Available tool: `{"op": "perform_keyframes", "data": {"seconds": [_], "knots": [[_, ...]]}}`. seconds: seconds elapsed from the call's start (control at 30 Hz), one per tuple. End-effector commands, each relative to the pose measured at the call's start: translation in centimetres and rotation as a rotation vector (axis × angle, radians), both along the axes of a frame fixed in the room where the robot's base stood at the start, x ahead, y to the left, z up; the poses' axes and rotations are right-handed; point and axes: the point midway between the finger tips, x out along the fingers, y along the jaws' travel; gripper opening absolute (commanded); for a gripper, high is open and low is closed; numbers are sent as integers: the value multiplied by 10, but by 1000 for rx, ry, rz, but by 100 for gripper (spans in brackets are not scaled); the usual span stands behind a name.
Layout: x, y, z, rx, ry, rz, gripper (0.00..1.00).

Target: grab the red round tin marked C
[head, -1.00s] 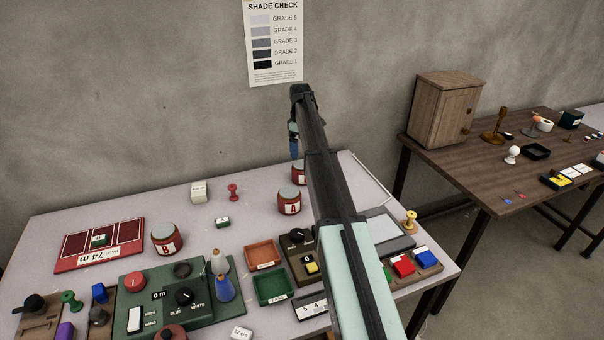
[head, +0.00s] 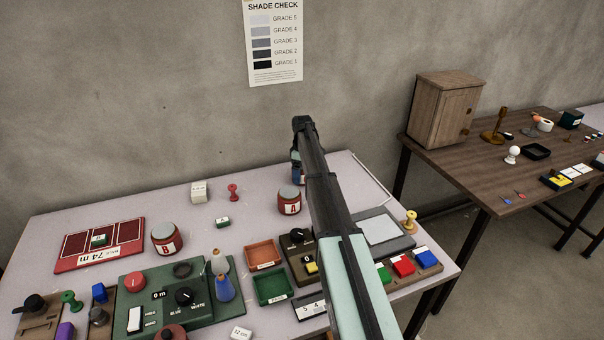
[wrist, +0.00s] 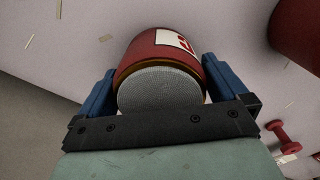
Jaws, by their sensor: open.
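A red round tin (wrist: 155,50) with a grey top sits between the two blue fingers of my gripper (wrist: 160,84) in the wrist view. Its white label is partly seen, with a red mark I cannot read fully. My gripper is open, with a finger on each side of the tin. In the head view my gripper (head: 297,173) is low at the back of the table, and my arm hides most of that tin. Tin A (head: 290,202) stands just in front, and tin B (head: 166,239) stands further left.
A red spool (head: 233,191) and a white block (head: 199,192) stand left of tin A. Trays (head: 264,255), a green control panel (head: 150,290) and coloured blocks fill the front. The wall is behind. A brown table (head: 450,185) stands at right.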

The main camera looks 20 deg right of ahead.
Motion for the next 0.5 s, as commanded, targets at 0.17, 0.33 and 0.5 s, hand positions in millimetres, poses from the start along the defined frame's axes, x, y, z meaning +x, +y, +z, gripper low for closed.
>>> {"op": "perform_keyframes", "data": {"seconds": [0.17, 0.33, 0.5], "knots": [[0, 0, -12, 0, -1, 0, 100], [0, 0, -12, 0, -1, 0, 100], [0, 0, -12, 0, -1, 0, 85]]}}
